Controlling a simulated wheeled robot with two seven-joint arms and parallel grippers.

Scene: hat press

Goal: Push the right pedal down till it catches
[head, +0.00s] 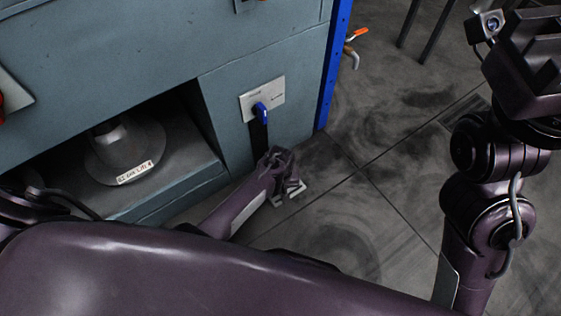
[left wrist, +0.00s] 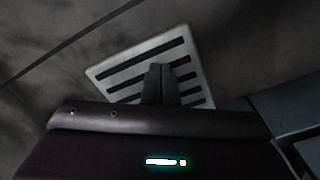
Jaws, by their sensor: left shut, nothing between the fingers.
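The right pedal (left wrist: 118,72) is a light metal plate with dark strips, low over the floor. In the left wrist view the shut, empty fingers of my left gripper (left wrist: 160,82) lie across the middle of it; I cannot tell whether they touch it. In the head view the gripper (head: 283,168) covers most of the pedal (head: 298,190), at the foot of the machine's front. A blue lever tip (head: 262,112) stands in a dark upright slot above, by a white label plate. My right arm is raised at the right edge; its fingers are not clear.
The grey-blue machine (head: 240,55) fills the left, with an open bay holding a labelled metal cone (head: 123,150). A blue post (head: 335,65) and an orange-handled valve (head: 355,35) stand at its corner. The tiled floor (head: 375,205) right of the pedal is clear.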

